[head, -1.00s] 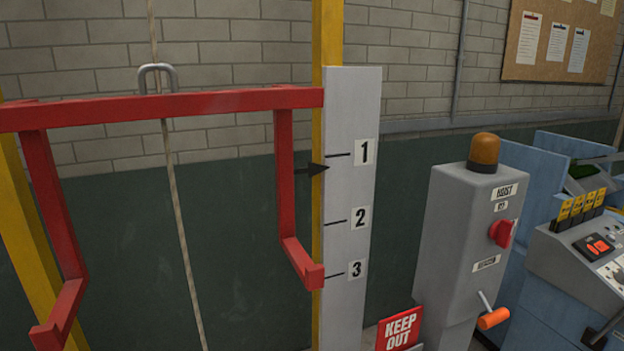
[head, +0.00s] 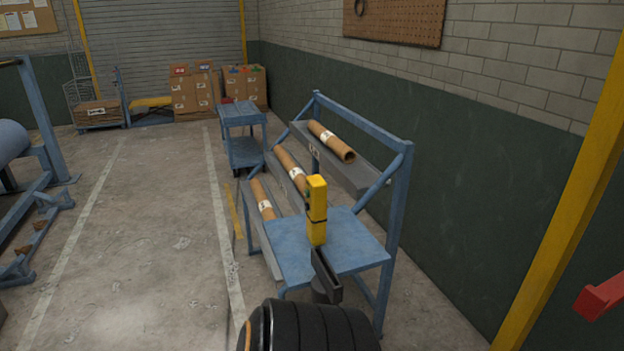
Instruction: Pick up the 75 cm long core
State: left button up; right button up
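Three brown cardboard cores lie on the sloping tiers of a blue rack (head: 401,220). The upper core (head: 332,142) shows its open end. The middle core (head: 291,168) and the lower core (head: 262,198) lie lower and to the left. Each has a white label too small to read, so I cannot tell which is 75 cm. The near parts of the middle and lower cores are partly hidden by the rack and a yellow device (head: 317,210). Neither of my grippers shows clearly.
A black ribbed cylinder (head: 310,328) fills the bottom centre; I cannot tell what it belongs to. A blue cart (head: 243,112) stands behind the rack. Cardboard boxes (head: 193,90) stand at the back. A yellow post (head: 565,200) rises at right. The floor left of the rack is clear.

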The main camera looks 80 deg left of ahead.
aim_at(298, 177)
jog(key=u, duration=2.8)
